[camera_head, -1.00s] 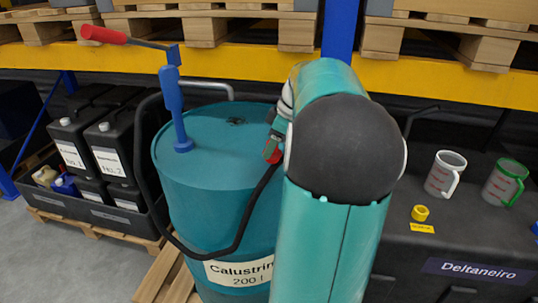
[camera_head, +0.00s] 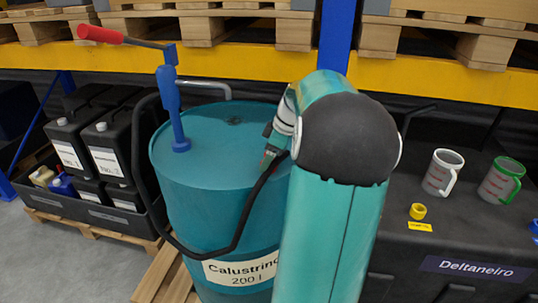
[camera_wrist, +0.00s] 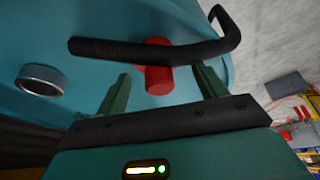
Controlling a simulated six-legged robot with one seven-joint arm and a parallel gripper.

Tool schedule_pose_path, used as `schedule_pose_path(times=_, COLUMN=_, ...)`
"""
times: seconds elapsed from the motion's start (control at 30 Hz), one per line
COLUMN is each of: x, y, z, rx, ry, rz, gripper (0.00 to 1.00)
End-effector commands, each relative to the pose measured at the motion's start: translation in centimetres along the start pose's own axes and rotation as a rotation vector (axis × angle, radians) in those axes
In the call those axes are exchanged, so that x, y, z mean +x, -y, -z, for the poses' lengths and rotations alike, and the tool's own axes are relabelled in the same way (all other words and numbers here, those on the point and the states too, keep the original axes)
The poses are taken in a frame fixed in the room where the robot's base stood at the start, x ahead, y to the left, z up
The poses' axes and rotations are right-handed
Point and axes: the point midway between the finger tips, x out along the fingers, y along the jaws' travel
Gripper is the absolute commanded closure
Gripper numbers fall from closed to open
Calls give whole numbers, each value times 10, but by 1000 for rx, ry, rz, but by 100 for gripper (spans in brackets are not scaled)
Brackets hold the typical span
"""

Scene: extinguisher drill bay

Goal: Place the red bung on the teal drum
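The teal drum (camera_head: 205,200) stands left of my arm, with a blue pump on top. It also fills much of the wrist view (camera_wrist: 60,20). My gripper (camera_wrist: 163,85) is at the drum's right side; my arm partly hides it in the head view. In the wrist view its two fingers are apart. A red cylinder, seemingly the red bung (camera_wrist: 158,79), shows between the fingers with gaps on both sides. A black hose (camera_wrist: 110,48) crosses at the bung; I cannot tell whether they touch. A trace of red shows near the gripper in the head view.
The blue pump (camera_head: 174,110) has a red-handled lever (camera_head: 101,34). A metal ring (camera_wrist: 42,80) shows left of the fingers. A yellow cap (camera_head: 417,211) and two measuring jugs (camera_head: 442,173) stand on the dark surface at right. Black canisters (camera_head: 72,145) stand at left.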

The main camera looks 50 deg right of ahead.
Motion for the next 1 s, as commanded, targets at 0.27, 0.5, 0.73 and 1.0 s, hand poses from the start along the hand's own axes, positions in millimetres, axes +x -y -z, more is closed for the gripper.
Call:
schedule_pose_path(times=0.27, x=-1, y=0, z=0, rx=0, ry=0, rz=0, gripper=30)
schedule_pose_path(times=0.5, x=-28, y=-1, z=1, rx=0, ry=1, rz=-4, gripper=30)
schedule_pose_path(times=0.73, x=-78, y=0, z=2, rx=0, ry=1, rz=-4, gripper=30)
schedule_pose_path(times=1.0, x=-118, y=0, z=2, rx=0, ry=0, rz=-1, gripper=30)
